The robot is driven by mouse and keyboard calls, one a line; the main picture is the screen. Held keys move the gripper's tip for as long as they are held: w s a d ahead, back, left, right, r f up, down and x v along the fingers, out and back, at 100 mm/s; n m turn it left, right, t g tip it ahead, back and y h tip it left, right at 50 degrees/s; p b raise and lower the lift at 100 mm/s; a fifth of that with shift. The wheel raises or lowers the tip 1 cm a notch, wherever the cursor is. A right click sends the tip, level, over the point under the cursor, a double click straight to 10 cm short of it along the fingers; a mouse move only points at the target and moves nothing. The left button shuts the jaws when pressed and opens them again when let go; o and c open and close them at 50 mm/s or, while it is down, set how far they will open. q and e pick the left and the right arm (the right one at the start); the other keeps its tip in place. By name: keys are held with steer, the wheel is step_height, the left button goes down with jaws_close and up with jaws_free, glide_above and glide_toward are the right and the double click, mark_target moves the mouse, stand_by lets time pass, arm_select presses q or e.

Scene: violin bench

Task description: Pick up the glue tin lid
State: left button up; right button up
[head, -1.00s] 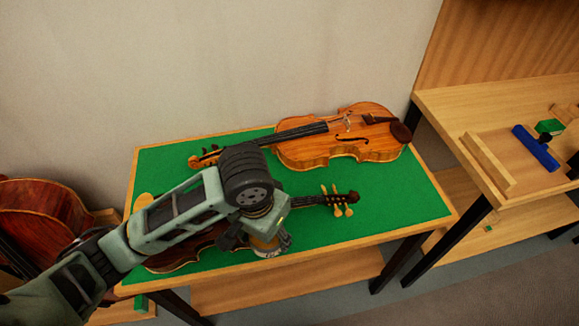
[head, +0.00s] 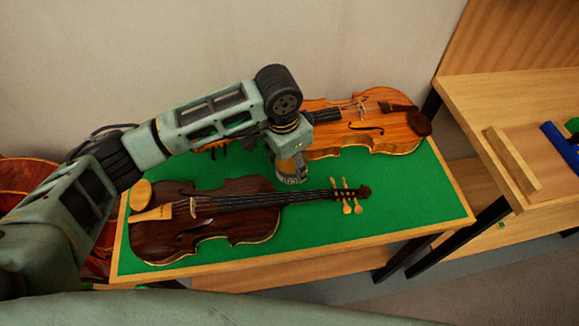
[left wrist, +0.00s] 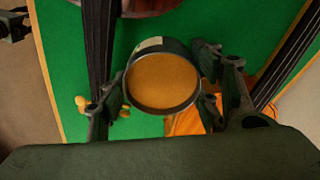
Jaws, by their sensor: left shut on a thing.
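My left gripper (head: 291,171) is shut on a round tin (left wrist: 163,82) with an amber face and a dark raised rim. It sits between the fingers in the left wrist view; a pale patch shows on its side. I cannot tell whether it is the lid or the tin itself. In the head view the gripper holds it over the green mat between the two violins, partly hidden by the fingers. How high it hangs above the mat is hard to judge. My right gripper is in neither view.
A dark violin (head: 215,215) lies along the front of the green-topped table (head: 400,190). An orange violin (head: 365,135) lies behind it, partly hidden by my arm. The mat's right side is clear. A wooden bench (head: 500,95) with a blue tool (head: 560,148) stands at the right.

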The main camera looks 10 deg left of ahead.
mark_target(290, 169)
arm_select(q)
steer(key=shift+w+a+f, duration=0.15)
steer(key=shift+w+f, duration=0.2)
steer(key=shift+w, duration=0.15)
steer(key=shift+f+p, duration=0.35)
steer(key=shift+f, duration=1.55)
steer(key=shift+s+f, duration=0.1)
steer(key=o, duration=1.5)
